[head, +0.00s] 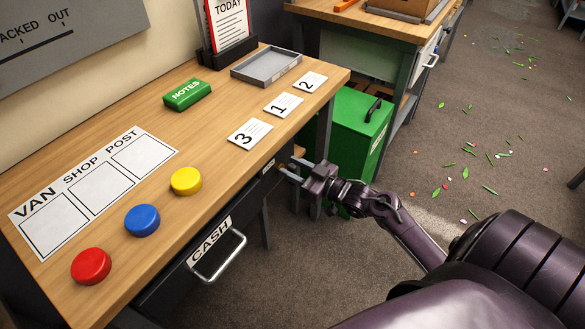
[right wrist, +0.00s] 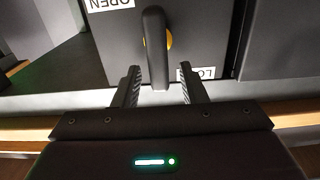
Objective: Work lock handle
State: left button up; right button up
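The lock handle (right wrist: 156,48) is a dark bar in the right wrist view, with a brass-coloured disc behind it on a dark panel. It points down toward my right gripper (right wrist: 160,82). The gripper's two fingers are apart, one on each side of the handle's lower end, with gaps showing. A label reading OPEN (right wrist: 110,4) appears upside down at the top; another label (right wrist: 197,73) is partly hidden behind the right finger. In the head view my right gripper (head: 290,172) is at the desk's front below the number cards, and the handle is mostly hidden there. My left gripper is not in view.
The CASH drawer (head: 205,250) with its metal handle is left of the gripper. A green bin (head: 358,118) stands close behind it. The desk holds red, blue and yellow buttons (head: 186,181), number cards, a grey tray (head: 266,68) and a NOTES block (head: 187,95).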

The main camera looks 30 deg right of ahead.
jog(key=shift+w+a, duration=0.1)
jog(key=shift+w, duration=0.1)
jog(key=shift+c, duration=0.2)
grip_shut()
